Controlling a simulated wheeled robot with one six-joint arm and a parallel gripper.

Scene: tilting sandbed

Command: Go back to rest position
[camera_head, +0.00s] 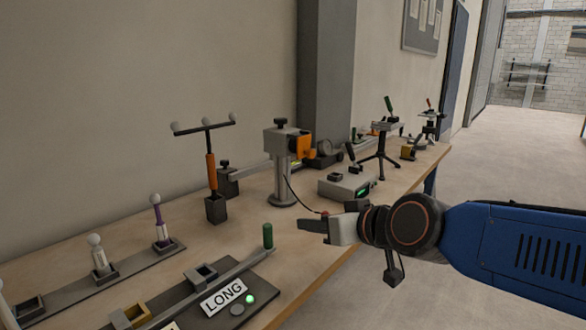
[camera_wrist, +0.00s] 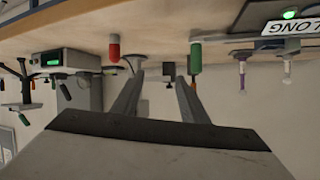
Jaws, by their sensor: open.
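My gripper (camera_head: 313,229) is in the middle of the head view, at the end of my blue arm, which comes in from the right. It is over or near the table's front edge and points left. In the wrist view the two fingers (camera_wrist: 160,78) stand apart with nothing held between them. The wrist picture appears upside down, with the table along its top.
The long wooden table (camera_head: 262,205) runs along the wall. It bears a LONG sign (camera_head: 224,297) by a lit green button (camera_head: 249,299), a T-shaped tool (camera_head: 211,172), a grey post (camera_head: 281,168) and a grey box (camera_head: 347,186). Open floor (camera_head: 480,170) lies to the right.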

